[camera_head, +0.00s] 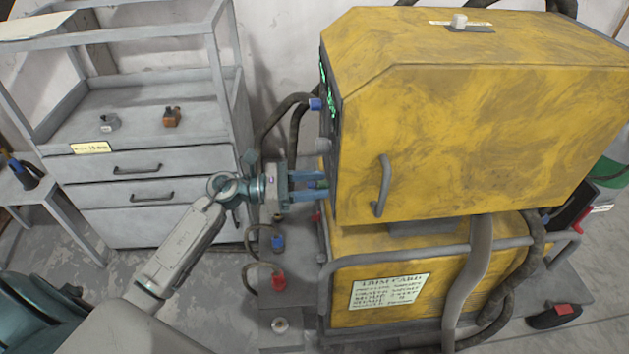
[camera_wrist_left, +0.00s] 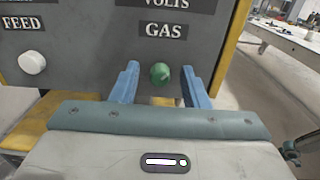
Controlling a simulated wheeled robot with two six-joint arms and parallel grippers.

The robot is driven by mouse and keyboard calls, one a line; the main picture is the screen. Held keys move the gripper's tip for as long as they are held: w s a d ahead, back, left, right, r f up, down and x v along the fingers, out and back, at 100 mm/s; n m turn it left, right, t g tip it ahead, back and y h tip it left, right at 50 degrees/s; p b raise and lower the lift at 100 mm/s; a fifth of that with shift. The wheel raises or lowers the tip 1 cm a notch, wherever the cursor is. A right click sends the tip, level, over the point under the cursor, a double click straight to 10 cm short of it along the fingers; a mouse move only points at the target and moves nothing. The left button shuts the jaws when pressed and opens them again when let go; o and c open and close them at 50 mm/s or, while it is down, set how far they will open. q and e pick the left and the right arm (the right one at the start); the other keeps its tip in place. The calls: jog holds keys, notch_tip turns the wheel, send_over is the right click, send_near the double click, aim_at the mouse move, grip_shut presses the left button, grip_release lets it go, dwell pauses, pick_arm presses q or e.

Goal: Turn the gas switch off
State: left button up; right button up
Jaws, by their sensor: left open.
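The gas switch (camera_wrist_left: 160,73) is a round green knob under the GAS label on the dark panel in the left wrist view. My left gripper (camera_wrist_left: 157,84) is open, with one blue finger on each side of the knob and a visible gap to both. I cannot tell whether the fingertips reach the panel. In the head view my left gripper (camera_head: 312,186) is at the left face of the yellow machine (camera_head: 480,140), where the knob is hard to make out. My right gripper is in neither view.
A white FEED knob (camera_wrist_left: 32,63) is on the same panel, left of the gas knob. A grey drawer cabinet (camera_head: 150,160) stands left of the machine. Dark hoses (camera_head: 272,125) run behind my gripper. Blue (camera_head: 278,242) and red (camera_head: 278,282) connectors are below it.

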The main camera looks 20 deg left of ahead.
pick_arm(q)
jog(key=shift+d, duration=0.1)
jog(key=shift+c, duration=0.2)
grip_shut()
jog(key=shift+w+n, duration=0.1)
jog(key=shift+n, duration=0.2)
jog(key=shift+n+p, duration=4.6)
jog(key=shift+n, duration=4.1)
jog(key=shift+f, duration=0.1)
